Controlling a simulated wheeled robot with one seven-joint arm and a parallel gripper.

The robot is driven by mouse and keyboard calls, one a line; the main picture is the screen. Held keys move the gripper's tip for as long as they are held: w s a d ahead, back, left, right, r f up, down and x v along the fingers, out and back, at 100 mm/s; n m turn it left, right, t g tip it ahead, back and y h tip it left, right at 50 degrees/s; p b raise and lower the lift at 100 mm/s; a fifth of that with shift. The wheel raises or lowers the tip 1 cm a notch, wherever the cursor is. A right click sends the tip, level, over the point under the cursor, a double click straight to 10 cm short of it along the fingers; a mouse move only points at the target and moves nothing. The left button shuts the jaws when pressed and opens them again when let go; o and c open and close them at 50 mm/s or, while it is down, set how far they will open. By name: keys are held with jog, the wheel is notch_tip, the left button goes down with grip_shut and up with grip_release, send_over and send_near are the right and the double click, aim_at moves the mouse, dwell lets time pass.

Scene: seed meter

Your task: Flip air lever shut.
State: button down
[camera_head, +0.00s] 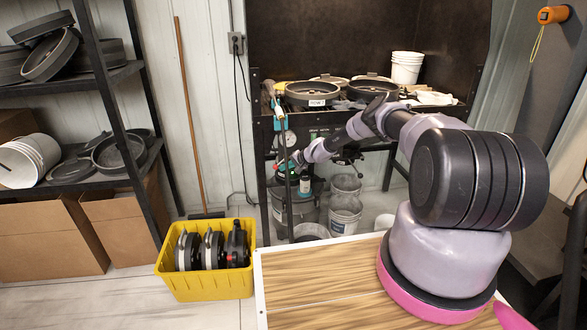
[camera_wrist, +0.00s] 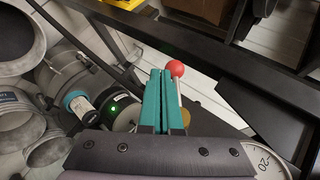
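The air lever (camera_wrist: 176,70) shows in the wrist view as a red ball knob on a thin pale stem, just right of and partly behind my teal fingertips. My gripper (camera_wrist: 160,74) has its two fingers pressed together with only a thin dark line between them, and nothing shows held. I cannot tell whether the right finger touches the lever. A brass-coloured part (camera_wrist: 186,116) shows near the stem's base, which my fingers partly hide.
A dial gauge (camera_wrist: 268,164) is close by at the lower right of the wrist view; it also hangs at the bench front (camera_head: 287,140). Several buckets (camera_head: 345,214) stand below. A yellow crate (camera_head: 207,286) sits on the floor. Dark frame bars (camera_wrist: 245,60) cross near the lever.

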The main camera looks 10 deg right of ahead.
jog(key=shift+s+a+f, duration=0.1)
jog(key=shift+s+a, duration=0.1)
jog(key=shift+a, duration=0.25)
jog(key=shift+s+a+f, duration=0.1)
jog(key=shift+s+a, duration=0.05)
jog(key=shift+a, duration=0.25)
jog(key=shift+w, duration=0.3)
jog(key=shift+d+r, duration=0.15)
jog(key=shift+d, duration=0.05)
dwell(1.0)
jog(key=s+d, duration=0.7)
jog(key=d, duration=0.4)
jog(key=shift+r, duration=0.15)
